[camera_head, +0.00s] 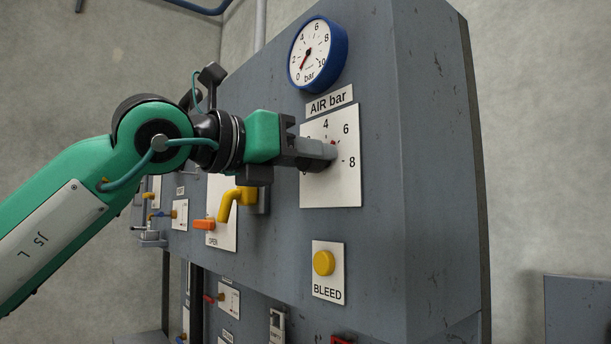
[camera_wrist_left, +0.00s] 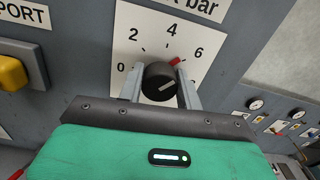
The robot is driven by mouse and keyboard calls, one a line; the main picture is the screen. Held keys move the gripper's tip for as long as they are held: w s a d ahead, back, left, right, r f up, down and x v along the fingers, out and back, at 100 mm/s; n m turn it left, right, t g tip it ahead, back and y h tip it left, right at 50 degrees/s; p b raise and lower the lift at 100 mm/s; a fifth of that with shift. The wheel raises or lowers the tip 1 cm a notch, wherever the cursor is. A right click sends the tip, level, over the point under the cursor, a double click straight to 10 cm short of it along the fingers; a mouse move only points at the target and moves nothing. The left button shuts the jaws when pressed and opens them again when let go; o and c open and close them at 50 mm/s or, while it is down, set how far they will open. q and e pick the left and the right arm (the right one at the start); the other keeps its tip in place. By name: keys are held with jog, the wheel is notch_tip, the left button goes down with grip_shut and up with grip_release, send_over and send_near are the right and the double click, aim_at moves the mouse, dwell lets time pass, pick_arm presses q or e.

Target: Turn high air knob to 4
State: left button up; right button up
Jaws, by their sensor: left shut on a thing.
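The AIR bar dial plate (camera_head: 343,190) is white with numbers around a black knob (camera_wrist_left: 160,80). In the wrist view the knob sits between the two grey fingers of my left gripper (camera_wrist_left: 162,92). The fingers are shut on its sides. A red pointer (camera_wrist_left: 175,61) at the knob's upper right edge points between 4 and 6, nearer 6. A short white line shows on the knob's face. In the head view my left gripper (camera_head: 325,150) reaches the plate from the left and hides most of the knob. My right gripper is not in view.
A blue-rimmed bar gauge (camera_head: 317,54) above the plate has its needle near 0. Below are a yellow BLEED button (camera_head: 323,263) and, to the left, a yellow lever (camera_head: 235,202) close under my gripper. The grey cabinet's right side is clear.

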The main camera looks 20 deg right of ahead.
pick_arm(q)
jog(key=n+b, duration=0.1)
jog(key=b, duration=0.1)
jog(key=n+b, duration=0.2)
jog(key=b, duration=0.1)
jog(key=shift+f, duration=0.25)
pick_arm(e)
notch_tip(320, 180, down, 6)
pick_arm(q)
jog(key=n+b, duration=0.3)
jog(key=shift+a+r, duration=0.1)
jog(key=shift+r, duration=0.05)
jog(key=shift+w+r+n+b, duration=0.15)
jog(key=shift+n+b, duration=0.45)
jog(key=shift+n, duration=0.4)
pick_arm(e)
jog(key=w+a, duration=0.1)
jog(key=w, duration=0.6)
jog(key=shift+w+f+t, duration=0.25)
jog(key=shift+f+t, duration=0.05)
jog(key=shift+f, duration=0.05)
pick_arm(q)
jog(key=o, duration=1)
jog(key=b+v, duration=0.3)
jog(key=v, duration=1)
jog(key=shift+a+b, duration=0.35)
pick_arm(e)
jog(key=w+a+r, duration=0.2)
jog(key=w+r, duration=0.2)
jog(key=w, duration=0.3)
